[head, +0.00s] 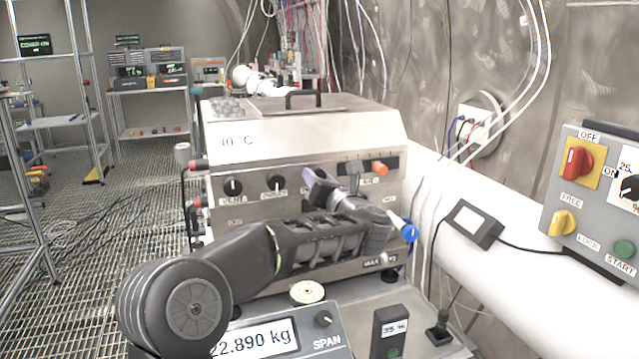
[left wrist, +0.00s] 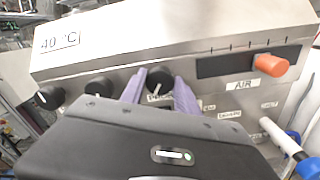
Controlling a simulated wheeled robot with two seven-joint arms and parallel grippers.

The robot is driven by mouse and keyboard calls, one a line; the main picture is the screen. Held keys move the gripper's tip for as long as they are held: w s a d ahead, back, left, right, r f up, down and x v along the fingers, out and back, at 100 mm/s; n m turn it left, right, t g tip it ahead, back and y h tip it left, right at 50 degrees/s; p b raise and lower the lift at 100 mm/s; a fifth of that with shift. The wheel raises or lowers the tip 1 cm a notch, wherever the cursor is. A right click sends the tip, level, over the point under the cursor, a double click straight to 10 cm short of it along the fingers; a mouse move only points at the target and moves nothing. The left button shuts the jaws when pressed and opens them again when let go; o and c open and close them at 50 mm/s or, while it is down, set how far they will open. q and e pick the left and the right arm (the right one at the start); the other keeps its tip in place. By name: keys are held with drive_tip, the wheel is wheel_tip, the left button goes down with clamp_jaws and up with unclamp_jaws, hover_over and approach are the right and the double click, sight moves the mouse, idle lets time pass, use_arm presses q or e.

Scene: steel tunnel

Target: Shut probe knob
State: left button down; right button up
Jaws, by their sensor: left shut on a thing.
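The probe knob (left wrist: 159,78) is a black round knob with a white pointer mark on the front of the steel machine (head: 242,180). In the left wrist view it sits between the purple fingers of my left gripper (left wrist: 156,92), which are shut on it. In the head view my left gripper (head: 320,184) reaches the front panel from the left and hides the knob. The label below the knob is mostly covered by the gripper, so I cannot read it in full. My right gripper is in neither view.
Two other black knobs (head: 233,187) (head: 276,184) are to the left on the panel. An orange slider (head: 379,169) is to the right, with a blue-ended valve (head: 410,232) below. A scale display (head: 265,338) stands in front. A switch box (head: 590,200) is at the right.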

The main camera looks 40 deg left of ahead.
use_arm(q)
drive_tip(key=shift+m+p, duration=7.4)
drive_tip(key=shift+m, duration=7.2)
drive_tip(key=shift+f, duration=0.1)
drive_tip(key=c, duration=0.9)
unclamp_jaws()
